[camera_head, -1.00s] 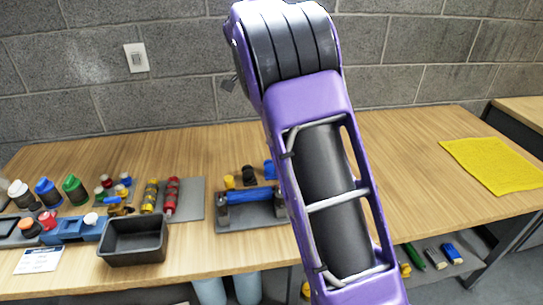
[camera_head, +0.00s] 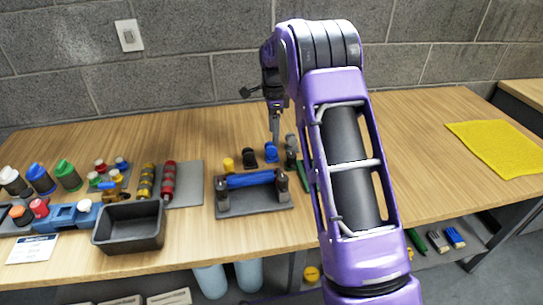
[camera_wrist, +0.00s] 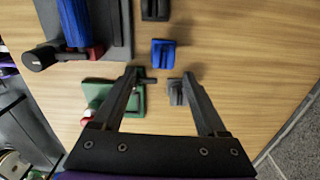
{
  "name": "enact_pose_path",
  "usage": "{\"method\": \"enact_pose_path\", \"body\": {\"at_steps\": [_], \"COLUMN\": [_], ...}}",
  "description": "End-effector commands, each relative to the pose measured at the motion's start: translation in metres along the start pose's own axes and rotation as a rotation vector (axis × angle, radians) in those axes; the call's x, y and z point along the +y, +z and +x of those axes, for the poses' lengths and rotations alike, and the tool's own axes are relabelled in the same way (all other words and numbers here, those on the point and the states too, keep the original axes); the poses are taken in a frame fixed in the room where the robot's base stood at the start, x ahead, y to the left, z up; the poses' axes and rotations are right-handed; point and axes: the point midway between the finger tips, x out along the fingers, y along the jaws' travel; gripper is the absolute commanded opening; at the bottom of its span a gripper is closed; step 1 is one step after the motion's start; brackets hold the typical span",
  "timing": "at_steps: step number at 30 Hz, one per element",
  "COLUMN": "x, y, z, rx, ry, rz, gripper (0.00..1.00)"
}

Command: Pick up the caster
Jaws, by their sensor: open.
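Several small block-like pieces stand in a row on the wooden table: a yellow one (camera_head: 228,164), a black one (camera_head: 249,157), a blue one (camera_head: 271,153) and a grey one (camera_head: 291,150). I cannot tell for certain which piece is the caster. My gripper (camera_head: 275,136) is above the table, close to the blue and grey pieces. In the wrist view my gripper (camera_wrist: 160,78) is open, with nothing held. The grey piece (camera_wrist: 176,91) shows beside the right fingertip, the blue piece (camera_wrist: 163,52) beyond the fingertips, and the black piece (camera_wrist: 155,9) at the top edge.
A green plate (camera_wrist: 101,96) with a grey and red part lies by the left finger. A grey fixture with a blue roller (camera_head: 250,180) stands left of my arm. A black bin (camera_head: 129,228) and several bottles are further left. A yellow cloth (camera_head: 497,152) lies right; the table there is mostly clear.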

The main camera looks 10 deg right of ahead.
Motion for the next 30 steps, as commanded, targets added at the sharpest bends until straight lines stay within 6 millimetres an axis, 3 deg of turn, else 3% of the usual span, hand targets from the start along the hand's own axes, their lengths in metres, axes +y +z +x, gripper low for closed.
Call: {"method": "enact_pose_path", "body": {"at_steps": [7, 15, 23, 30], "x": [-0.001, -0.004, -0.005, -0.005], "y": [0.002, 0.006, 0.006, 0.006], "z": [0.015, 0.053, 0.057, 0.057], "rx": [0.001, 0.001, 0.001, 0.001], "ry": [0.001, 0.001, -0.001, -0.001], "rz": [-0.001, -0.001, -0.001, -0.001], "gripper": [0.75, 0.75, 0.75, 0.34]}}
